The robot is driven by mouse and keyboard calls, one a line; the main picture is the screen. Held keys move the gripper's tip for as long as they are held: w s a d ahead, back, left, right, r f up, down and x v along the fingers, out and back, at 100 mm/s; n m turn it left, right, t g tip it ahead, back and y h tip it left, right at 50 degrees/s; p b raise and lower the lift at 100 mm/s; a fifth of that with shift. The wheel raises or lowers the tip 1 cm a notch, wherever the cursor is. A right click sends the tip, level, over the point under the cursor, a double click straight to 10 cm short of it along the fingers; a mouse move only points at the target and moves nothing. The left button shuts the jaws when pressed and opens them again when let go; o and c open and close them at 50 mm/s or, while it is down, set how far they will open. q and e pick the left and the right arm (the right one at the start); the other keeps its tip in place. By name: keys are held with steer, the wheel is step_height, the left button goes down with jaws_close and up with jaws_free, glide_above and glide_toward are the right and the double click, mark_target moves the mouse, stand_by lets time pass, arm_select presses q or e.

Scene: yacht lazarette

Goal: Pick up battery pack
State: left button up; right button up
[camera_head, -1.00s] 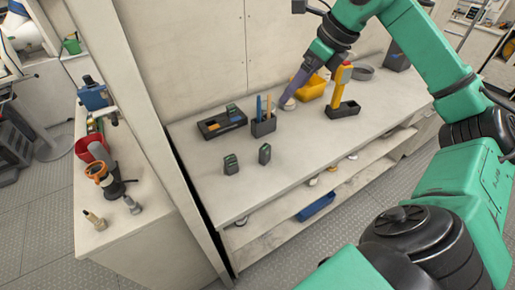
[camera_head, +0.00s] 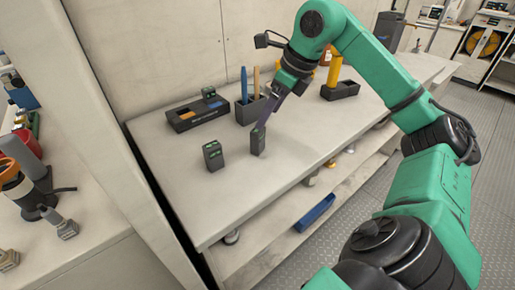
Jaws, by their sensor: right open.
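Three small dark battery packs with green marks show in the head view. One battery pack (camera_head: 213,156) stands upright on the bench at the left. A second battery pack (camera_head: 257,144) stands to its right, at the tip of my right gripper (camera_head: 262,124). The gripper comes down from the upper right; its fingers look narrow from here, are open, and overlap the pack's top edge. I cannot tell whether they touch it. A third battery pack (camera_head: 209,93) is on the black charger tray (camera_head: 188,121) near the wall. My left gripper is out of view.
The pale workbench (camera_head: 165,165) has clear room at its front left. A black holder (camera_head: 246,113) with blue and tan tools stands behind the gripper. A yellow-handled tool (camera_head: 334,70) stands in another dark holder (camera_head: 343,91). A blue tray (camera_head: 314,213) lies on the lower shelf.

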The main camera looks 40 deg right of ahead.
mark_target(254, 140)
steer(key=x, duration=1.2)
steer(key=shift+w, duration=0.1)
jaws_close()
